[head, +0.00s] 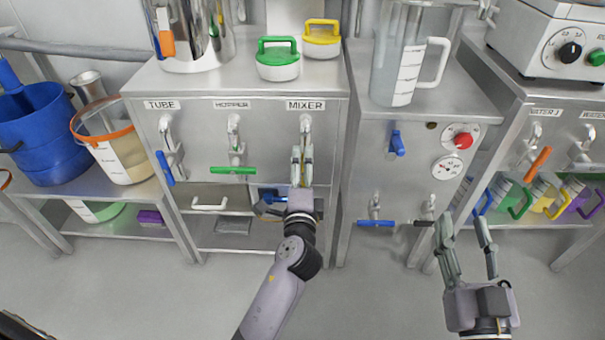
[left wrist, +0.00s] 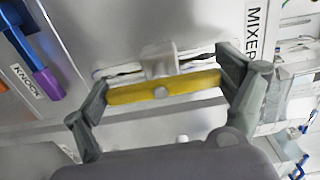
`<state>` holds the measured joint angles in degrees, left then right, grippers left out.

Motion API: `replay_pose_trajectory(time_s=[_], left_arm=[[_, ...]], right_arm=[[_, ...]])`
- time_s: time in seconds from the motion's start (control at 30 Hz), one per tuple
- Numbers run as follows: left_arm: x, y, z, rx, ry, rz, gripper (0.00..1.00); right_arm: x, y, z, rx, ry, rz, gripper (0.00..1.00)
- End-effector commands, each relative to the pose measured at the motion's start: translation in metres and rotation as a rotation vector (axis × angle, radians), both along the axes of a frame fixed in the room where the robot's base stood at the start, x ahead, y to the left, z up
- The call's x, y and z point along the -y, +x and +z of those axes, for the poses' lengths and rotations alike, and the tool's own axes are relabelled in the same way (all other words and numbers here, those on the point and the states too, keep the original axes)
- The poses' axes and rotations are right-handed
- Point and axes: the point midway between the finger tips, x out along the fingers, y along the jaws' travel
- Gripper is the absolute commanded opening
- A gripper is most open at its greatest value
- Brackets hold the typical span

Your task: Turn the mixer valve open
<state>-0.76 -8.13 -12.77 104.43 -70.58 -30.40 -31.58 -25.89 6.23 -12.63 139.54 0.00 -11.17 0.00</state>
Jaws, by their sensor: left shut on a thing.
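The mixer valve (head: 306,126) is on the front of the steel cabinet, under the MIXER label (head: 305,105). In the left wrist view its yellow bar handle (left wrist: 165,91) lies lengthwise between my left gripper's (left wrist: 163,88) two fingers, which close on its ends. The bar runs across the reading direction of the MIXER label (left wrist: 254,32), so it stands about upright on the panel. In the head view my left gripper (head: 302,165) covers most of the handle. My right gripper (head: 466,232) is open and empty, low in front of the right cabinet.
The tube valve's blue handle (head: 165,168) hangs steeply, and the hopper valve's green handle (head: 232,170) lies level beside the mixer valve. A blue handle (head: 375,223), a red button (head: 463,141) and a gauge (head: 447,167) are on the right cabinet. Open floor lies in front.

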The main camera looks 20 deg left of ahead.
Motion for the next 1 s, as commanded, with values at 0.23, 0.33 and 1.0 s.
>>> replay_pose_trajectory(time_s=[0.23, 0.33, 1.0], left_arm=[[-0.0006, -0.0003, -0.0011, 0.003, -0.021, 0.002, 0.63], [-0.0006, -0.0003, -0.001, 0.003, -0.022, 0.002, 0.63], [-0.0002, 0.0, 0.0013, 0.005, -0.018, 0.001, 1.0]], right_arm=[[-0.0006, -0.001, 0.0061, 0.033, 0.009, 0.002, 0.4], [-0.0006, -0.0011, 0.0062, 0.033, 0.009, 0.002, 0.4], [-0.0008, -0.001, 0.0062, 0.032, 0.009, 0.002, 0.4]])
